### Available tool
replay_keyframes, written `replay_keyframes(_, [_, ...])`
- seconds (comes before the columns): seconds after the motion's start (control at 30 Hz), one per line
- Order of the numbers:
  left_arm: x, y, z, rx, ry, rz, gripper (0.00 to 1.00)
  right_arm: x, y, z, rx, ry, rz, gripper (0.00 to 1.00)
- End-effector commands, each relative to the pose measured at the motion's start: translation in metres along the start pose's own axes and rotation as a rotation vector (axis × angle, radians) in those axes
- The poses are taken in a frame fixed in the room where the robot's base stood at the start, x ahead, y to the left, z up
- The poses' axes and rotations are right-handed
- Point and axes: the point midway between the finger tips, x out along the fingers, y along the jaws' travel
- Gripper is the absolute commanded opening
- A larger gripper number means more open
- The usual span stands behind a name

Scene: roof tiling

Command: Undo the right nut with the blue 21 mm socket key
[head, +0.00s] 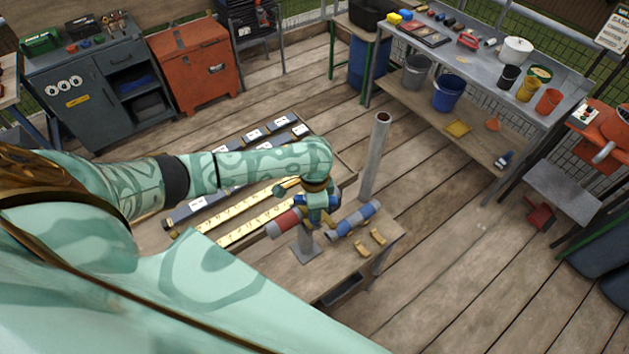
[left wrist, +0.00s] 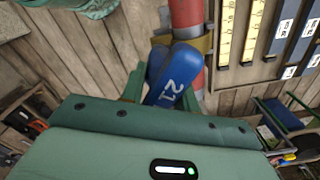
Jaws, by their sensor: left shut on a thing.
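The blue socket key (left wrist: 172,90), marked 21, is between the fingers of my left gripper (left wrist: 162,92) in the left wrist view. My left gripper (head: 318,212) shows in the head view above the small wooden bench. Just beyond the key is a red pipe (left wrist: 187,14) with a brass-coloured clamp (left wrist: 203,43) around it. The red pipe (head: 286,222) also shows beside the gripper in the head view. The right nut cannot be made out; the gripper and key cover that area. My right gripper is in neither view.
A grey upright tube (head: 376,155) stands behind the bench. Yellow rulers (head: 240,222) lie left.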

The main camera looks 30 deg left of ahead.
Motion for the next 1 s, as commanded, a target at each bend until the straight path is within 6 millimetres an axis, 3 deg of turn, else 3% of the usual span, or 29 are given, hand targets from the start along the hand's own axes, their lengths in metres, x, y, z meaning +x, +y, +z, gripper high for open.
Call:
replay_keyframes(0.03, [0.007,0.005,0.005,-0.011,-0.015,0.01,0.0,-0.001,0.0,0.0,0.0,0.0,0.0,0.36])
replay_keyframes(0.47, [0.008,0.005,0.006,-0.033,-0.016,0.009,0.0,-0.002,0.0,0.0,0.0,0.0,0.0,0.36])
replay_keyframes(0.63, [0.007,0.005,0.006,0.039,-0.016,0.01,0.0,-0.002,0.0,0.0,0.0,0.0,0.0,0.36])
replay_keyframes(1.0, [-0.015,0.003,0.004,0.038,-0.011,0.006,0.0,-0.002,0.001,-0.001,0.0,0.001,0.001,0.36])
